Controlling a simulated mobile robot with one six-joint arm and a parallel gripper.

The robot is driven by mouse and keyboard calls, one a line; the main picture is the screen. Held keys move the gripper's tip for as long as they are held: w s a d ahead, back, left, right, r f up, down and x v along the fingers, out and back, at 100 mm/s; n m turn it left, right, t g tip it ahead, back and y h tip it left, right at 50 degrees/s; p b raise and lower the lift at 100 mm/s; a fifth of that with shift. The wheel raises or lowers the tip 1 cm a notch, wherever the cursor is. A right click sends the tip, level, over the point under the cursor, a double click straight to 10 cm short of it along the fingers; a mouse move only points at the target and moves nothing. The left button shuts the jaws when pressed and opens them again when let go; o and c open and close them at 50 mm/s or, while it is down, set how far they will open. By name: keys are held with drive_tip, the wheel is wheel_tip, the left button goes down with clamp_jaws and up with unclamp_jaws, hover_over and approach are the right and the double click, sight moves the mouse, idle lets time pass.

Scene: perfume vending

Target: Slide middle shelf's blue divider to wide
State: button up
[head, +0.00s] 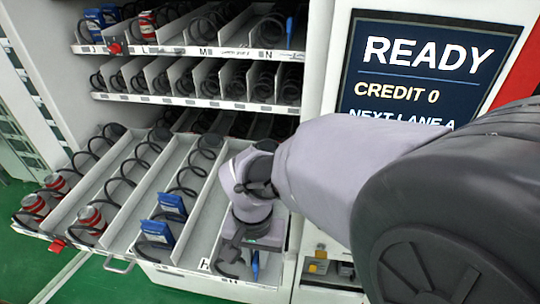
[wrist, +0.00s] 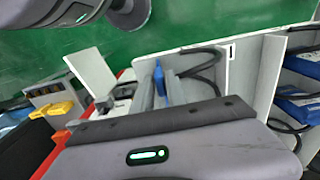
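The blue divider's handle (head: 255,265) stands near the front right end of the pulled-out shelf (head: 118,265). My gripper (head: 246,258) reaches down over that lane from above. In the wrist view the blue handle (wrist: 158,80) shows between the two grey fingers of my gripper (wrist: 159,90). The fingers stand on either side of it, close by. I cannot tell whether they press on it. The divider's lower part is hidden behind my gripper and the lane walls.
Red cans (head: 91,218) and blue boxes (head: 157,232) stand in the coil lanes to the left. Fixed shelves (head: 200,101) hang above. A display (head: 425,75) is at the right. Yellow knobs (wrist: 58,109) show left in the wrist view. The green floor (wrist: 215,30) is clear.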

clamp_jaws()
idle(1.1)
drive_tip(key=d, duration=0.4)
drive_tip(key=shift+s+d, duration=0.1)
drive_tip(key=shift+s, duration=0.05)
drive_tip(key=shift+o, duration=2)
unclamp_jaws()
drive_tip(key=shift+o, duration=0.4)
drive_tip(key=shift+d, duration=0.2)
drive_tip(key=shift+a, duration=0.15)
